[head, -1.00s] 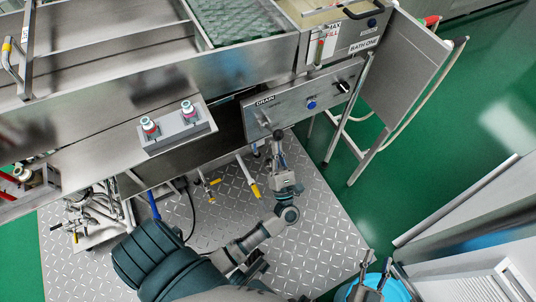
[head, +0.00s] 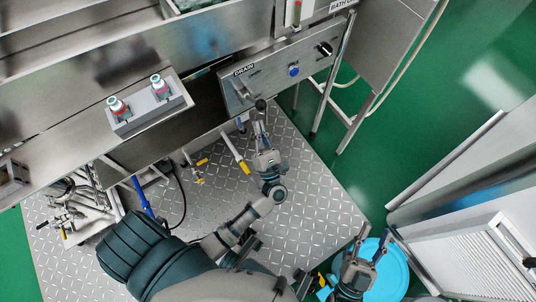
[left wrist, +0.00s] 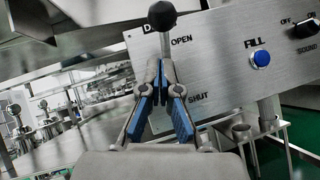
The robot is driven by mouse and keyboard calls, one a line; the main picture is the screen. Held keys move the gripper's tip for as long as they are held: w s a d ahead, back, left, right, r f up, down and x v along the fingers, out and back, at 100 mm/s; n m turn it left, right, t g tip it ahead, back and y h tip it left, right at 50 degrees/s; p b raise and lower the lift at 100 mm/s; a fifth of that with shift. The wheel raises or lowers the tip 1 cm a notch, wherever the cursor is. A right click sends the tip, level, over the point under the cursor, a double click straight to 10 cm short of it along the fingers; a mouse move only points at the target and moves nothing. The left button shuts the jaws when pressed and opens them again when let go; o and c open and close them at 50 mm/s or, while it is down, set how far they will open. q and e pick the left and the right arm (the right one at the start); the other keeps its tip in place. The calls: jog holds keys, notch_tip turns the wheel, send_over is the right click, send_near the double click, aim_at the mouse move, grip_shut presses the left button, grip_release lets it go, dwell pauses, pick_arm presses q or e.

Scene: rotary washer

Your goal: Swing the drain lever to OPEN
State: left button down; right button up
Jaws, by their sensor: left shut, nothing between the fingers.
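The drain lever has a black ball knob (left wrist: 163,15) on a shaft and sticks out from the grey DRAIN panel (head: 285,68). The knob also shows in the head view (head: 260,104). In the left wrist view the OPEN label (left wrist: 181,39) is just right of the lever, and the SHUT label (left wrist: 198,98) is lower. My left gripper (left wrist: 161,65) is shut and empty, its tips just below the knob at the shaft. Whether they touch is unclear. It also shows in the head view (head: 259,118). My right gripper (head: 375,237) is open and empty, low right.
The panel also bears a blue FILL button (left wrist: 260,58) and a black knob (left wrist: 304,24). Yellow-handled valves (head: 236,152) hang below the panel. A blue round bin (head: 388,270) is by my right gripper. A white louvred unit (head: 475,260) stands at lower right.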

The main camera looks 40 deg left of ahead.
pick_arm(q)
jog(key=v, duration=1)
jog(key=shift+s+d, duration=0.2)
jog(key=shift+d, duration=0.1)
pick_arm(e)
jog(key=shift+s+d+r+t, duration=0.15)
jog(key=shift+s+r+t, duration=0.55)
jog(key=shift+s+t, duration=0.15)
